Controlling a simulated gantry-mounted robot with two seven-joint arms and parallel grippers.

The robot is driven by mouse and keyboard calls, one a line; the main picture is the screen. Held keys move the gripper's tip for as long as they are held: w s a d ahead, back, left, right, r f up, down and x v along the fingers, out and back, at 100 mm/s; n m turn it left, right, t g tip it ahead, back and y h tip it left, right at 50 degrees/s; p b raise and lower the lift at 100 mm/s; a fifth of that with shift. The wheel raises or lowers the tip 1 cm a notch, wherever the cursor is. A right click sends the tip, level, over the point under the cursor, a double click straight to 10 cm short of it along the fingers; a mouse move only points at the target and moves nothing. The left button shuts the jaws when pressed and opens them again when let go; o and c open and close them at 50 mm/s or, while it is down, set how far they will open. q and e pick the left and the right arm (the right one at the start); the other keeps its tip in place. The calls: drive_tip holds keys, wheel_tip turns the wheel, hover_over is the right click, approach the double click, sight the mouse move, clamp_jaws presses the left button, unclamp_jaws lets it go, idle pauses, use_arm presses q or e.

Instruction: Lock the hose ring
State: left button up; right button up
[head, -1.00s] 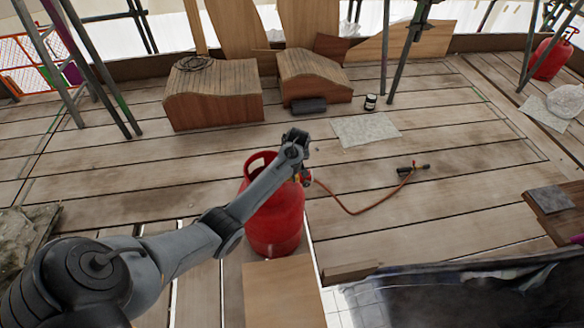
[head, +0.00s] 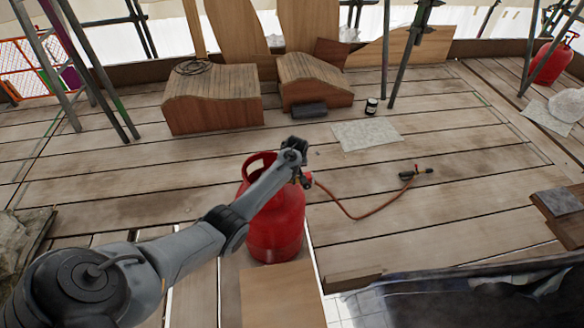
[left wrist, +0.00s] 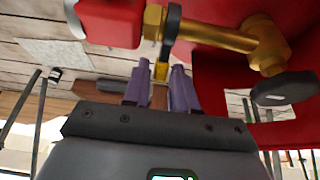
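A red gas cylinder (head: 276,225) stands upright on the planks. A hose (head: 365,213) runs from its valve to a torch (head: 415,173) on the floor. In the left wrist view I see the brass valve (left wrist: 225,37), its black knob (left wrist: 285,89) and a red regulator (left wrist: 110,20). A black lever (left wrist: 172,30) with a yellow tip (left wrist: 160,71) crosses the brass joint between them. My left gripper (left wrist: 160,80) has its purple fingers on either side of the yellow tip; whether they press on it is unclear. In the head view my wrist hides the joint. My right gripper is out of view.
A wooden board (head: 283,295) lies in front of the cylinder. A second red cylinder (head: 552,60) is at the far right.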

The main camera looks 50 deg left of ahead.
use_arm(q)
clamp_jaws()
drive_tip(key=shift+w+a+f+g+h+b, duration=0.1)
drive_tip(key=shift+a+f+g+h+b, duration=0.1)
drive_tip(key=shift+f+g+h+b, duration=0.3)
drive_tip(key=shift+w+a+f+h+b, duration=0.1)
drive_tip(key=shift+a+f+h+b, duration=0.1)
drive_tip(key=shift+h+b, duration=0.5)
drive_tip(key=shift+r+b, duration=0.1)
drive_tip(key=shift+b, duration=0.2)
drive_tip(key=shift+o, duration=1.4)
unclamp_jaws()
drive_tip(key=shift+r, duration=0.1)
